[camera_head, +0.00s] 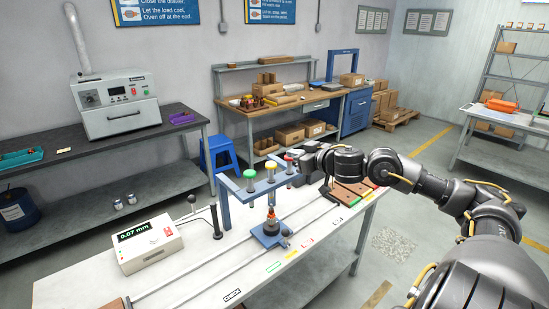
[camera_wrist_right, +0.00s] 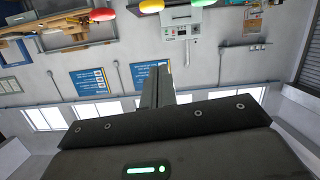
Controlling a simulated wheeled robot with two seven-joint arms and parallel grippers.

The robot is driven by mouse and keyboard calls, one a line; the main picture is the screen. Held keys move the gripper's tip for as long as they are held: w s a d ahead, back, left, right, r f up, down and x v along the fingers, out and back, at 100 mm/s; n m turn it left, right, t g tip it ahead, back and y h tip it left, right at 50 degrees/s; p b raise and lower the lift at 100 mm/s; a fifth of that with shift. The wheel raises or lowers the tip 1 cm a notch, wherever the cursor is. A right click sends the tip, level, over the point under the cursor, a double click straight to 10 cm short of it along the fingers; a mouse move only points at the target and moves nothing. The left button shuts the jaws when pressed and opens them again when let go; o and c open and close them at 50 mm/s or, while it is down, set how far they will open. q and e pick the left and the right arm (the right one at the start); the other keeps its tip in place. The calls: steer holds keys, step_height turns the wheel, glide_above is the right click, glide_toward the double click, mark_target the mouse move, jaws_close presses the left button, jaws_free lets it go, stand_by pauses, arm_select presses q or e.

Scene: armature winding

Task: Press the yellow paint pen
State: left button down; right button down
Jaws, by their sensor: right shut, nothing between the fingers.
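The yellow paint pen (camera_head: 271,166) stands in the middle of a blue overhead frame (camera_head: 262,187) on the white bench. The green pen (camera_head: 250,176) is to its left and the red pen (camera_head: 289,157) to its right. In the right wrist view the yellow pen (camera_wrist_right: 151,6) is at the top edge, between red (camera_wrist_right: 101,14) and green (camera_wrist_right: 203,3). My right gripper (camera_head: 298,167) is by the red-pen end of the frame, partly hidden by its own wrist. Its shut, empty fingers (camera_wrist_right: 158,68) show below the yellow pen in the picture. My left gripper is not in view.
An armature (camera_head: 270,222) stands on a blue carriage (camera_head: 271,236) on the rails under the frame. A gauge reading 0.07 mm (camera_head: 150,241) is at the left of the bench. Brown trays (camera_head: 348,193) lie at the far right end.

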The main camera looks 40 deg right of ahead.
steer(key=shift+m, duration=0.6)
steer(key=w+f+p, duration=0.1)
steer(key=w+f, duration=0.1)
steer(key=w, duration=0.1)
steer(key=w+f+p, duration=0.2)
steer(key=w, duration=0.1)
steer(key=w+f+p, duration=0.2)
steer(key=w+f, duration=0.1)
steer(key=w, duration=0.1)
steer(key=shift+d, duration=0.4)
